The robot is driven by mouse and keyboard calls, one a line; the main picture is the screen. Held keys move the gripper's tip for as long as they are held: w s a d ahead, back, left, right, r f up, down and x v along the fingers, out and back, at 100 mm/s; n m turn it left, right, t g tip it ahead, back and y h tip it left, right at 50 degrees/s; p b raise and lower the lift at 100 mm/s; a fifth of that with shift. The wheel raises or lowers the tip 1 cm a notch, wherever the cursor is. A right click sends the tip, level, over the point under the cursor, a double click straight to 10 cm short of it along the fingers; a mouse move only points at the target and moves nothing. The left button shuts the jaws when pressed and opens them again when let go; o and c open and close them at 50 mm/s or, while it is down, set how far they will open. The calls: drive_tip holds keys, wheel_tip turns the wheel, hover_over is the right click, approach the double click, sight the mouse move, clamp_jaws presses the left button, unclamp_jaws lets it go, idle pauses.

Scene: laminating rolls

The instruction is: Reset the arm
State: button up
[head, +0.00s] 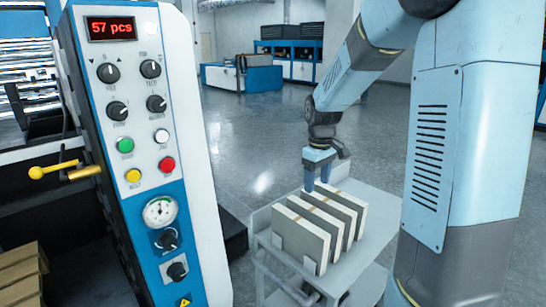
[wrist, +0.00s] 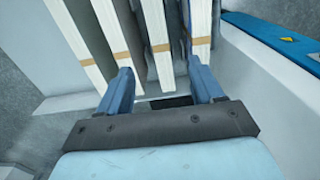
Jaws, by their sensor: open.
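My gripper (head: 317,174) hangs over the far side of a small grey cart in the head view. It points down, close to the upright slabs on the cart. In the wrist view its two blue fingers (wrist: 165,85) are spread apart. The ends of pale slabs with brown bands, such as one slab (wrist: 157,45), show beyond and between the fingers. I cannot tell whether the fingers touch any slab. My arm reaches down from the upper right of the head view.
The cart (head: 372,243) carries several upright slabs (head: 300,232). A machine control panel (head: 140,150) with knobs, buttons and a "57 pcs" display stands at left, with a yellow lever (head: 52,170). Open floor (head: 262,140) lies behind the cart. Blue-and-white benches (head: 243,78) stand far back.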

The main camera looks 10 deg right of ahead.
drive_tip(key=s+r+m+t, duration=0.2)
drive_tip(key=s+r, duration=0.4)
drive_tip(key=s, duration=0.6)
drive_tip(key=s+r+m+t, duration=0.3)
drive_tip(key=s+r, duration=0.4)
drive_tip(key=s, duration=0.5)
drive_tip(key=shift+s+a+r+m+t, duration=0.25)
drive_tip(key=shift+s+a+m+t, duration=0.05)
drive_tip(key=shift+m, duration=0.5)
drive_tip(key=shift+c, duration=0.5)
